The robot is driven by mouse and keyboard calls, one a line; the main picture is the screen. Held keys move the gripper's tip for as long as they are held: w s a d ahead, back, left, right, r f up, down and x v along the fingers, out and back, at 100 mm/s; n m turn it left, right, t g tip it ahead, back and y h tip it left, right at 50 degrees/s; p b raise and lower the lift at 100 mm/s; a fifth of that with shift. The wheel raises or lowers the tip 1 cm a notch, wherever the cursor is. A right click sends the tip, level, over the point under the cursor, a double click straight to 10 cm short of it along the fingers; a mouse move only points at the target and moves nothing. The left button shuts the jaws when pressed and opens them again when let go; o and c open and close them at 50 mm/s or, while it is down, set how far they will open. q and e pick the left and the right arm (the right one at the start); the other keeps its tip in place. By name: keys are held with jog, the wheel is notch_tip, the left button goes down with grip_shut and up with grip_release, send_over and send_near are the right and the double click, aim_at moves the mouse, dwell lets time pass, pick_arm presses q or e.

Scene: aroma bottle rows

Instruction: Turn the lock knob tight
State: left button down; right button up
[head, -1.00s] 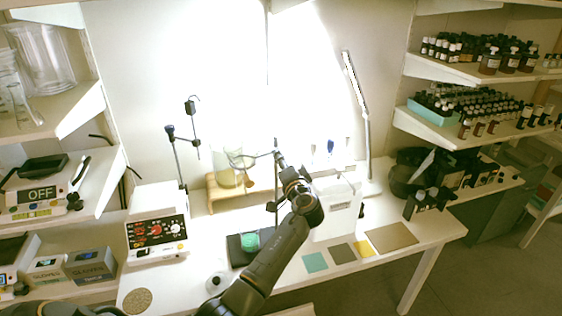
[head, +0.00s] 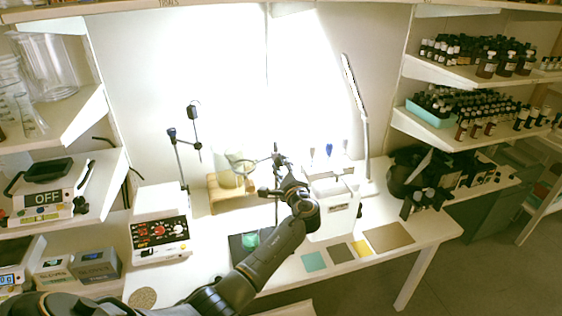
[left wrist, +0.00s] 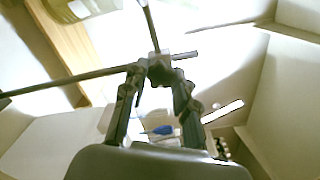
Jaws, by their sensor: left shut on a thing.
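The lab stand has a dark base (head: 236,248), a thin upright rod (head: 276,212) and a ring arm (head: 256,161) reaching left. The clamp with the lock knob (left wrist: 160,66) sits where the rods meet in the left wrist view. The knob itself is largely hidden between my fingers. My left gripper (head: 281,166) is at this clamp, and its fingers also show in the left wrist view (left wrist: 160,76), closed in on the knob from both sides. A green item (head: 250,239) rests on the stand base. My right gripper is not in view.
A control box with red dials (head: 160,237) stands left of the stand. A wooden rack (head: 228,195) is behind it. A white box (head: 333,212) is close to the right of my left arm. Coloured squares (head: 341,252) lie front right. A lamp (head: 364,140) stands behind.

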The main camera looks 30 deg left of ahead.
pick_arm(q)
jog(key=m+p, duration=0.1)
jog(key=m, duration=0.1)
jog(key=m+p, duration=0.1)
jog(key=m, duration=0.1)
jog(key=shift+r+m+p, duration=0.2)
jog(key=shift+m+p, duration=0.1)
jog(key=shift+p, duration=0.05)
jog(key=m+p, duration=0.3)
jog(key=m, duration=0.1)
jog(key=shift+m, duration=0.3)
jog(key=m+p, duration=0.1)
jog(key=m, duration=0.1)
jog(key=shift+f+m, duration=0.1)
jog(key=shift+m, duration=0.2)
jog(key=shift+a+f+m, duration=0.1)
jog(key=shift+m, duration=1.8)
jog(key=c, duration=1)
grip_release()
jog(key=shift+c, duration=0.2)
jog(key=shift+s, duration=0.1)
